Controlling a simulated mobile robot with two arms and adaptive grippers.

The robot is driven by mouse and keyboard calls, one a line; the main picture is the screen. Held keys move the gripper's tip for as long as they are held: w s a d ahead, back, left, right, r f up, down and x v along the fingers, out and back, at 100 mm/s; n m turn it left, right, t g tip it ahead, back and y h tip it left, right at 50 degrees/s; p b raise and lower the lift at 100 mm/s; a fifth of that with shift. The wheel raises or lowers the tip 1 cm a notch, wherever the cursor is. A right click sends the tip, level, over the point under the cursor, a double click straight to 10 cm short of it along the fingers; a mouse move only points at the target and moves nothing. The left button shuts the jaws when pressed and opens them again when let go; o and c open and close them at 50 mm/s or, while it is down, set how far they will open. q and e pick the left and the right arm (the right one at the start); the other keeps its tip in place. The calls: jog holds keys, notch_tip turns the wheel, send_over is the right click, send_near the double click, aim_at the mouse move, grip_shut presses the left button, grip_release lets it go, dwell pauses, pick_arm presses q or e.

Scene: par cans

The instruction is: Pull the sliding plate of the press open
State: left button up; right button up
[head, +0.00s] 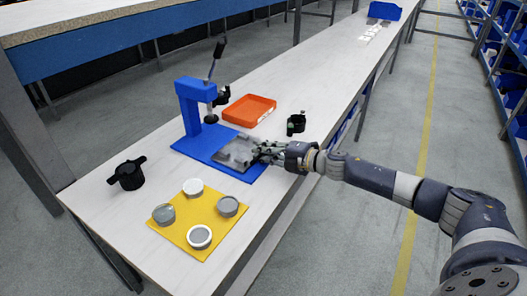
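The blue press (196,103) stands on its blue base (194,147) on the white table, with its lever (216,58) pointing up. The grey sliding plate (236,153) lies low on the base, at its right part. My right gripper (262,152) is at the right edge of the plate, its dark fingers touching or nearly touching it. The fingers overlap the plate at this size, so I cannot tell whether they are closed on it. My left gripper is not in view.
An orange tray (249,111) lies behind the press. A small black part (296,123) stands to its right, and a black handled part (127,174) at the left. A yellow mat (184,234) with several round cans is in front.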

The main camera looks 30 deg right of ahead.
dwell(0.3)
jog(key=v, duration=1)
jog(key=shift+s+d, duration=0.15)
jog(key=shift+v, duration=0.8)
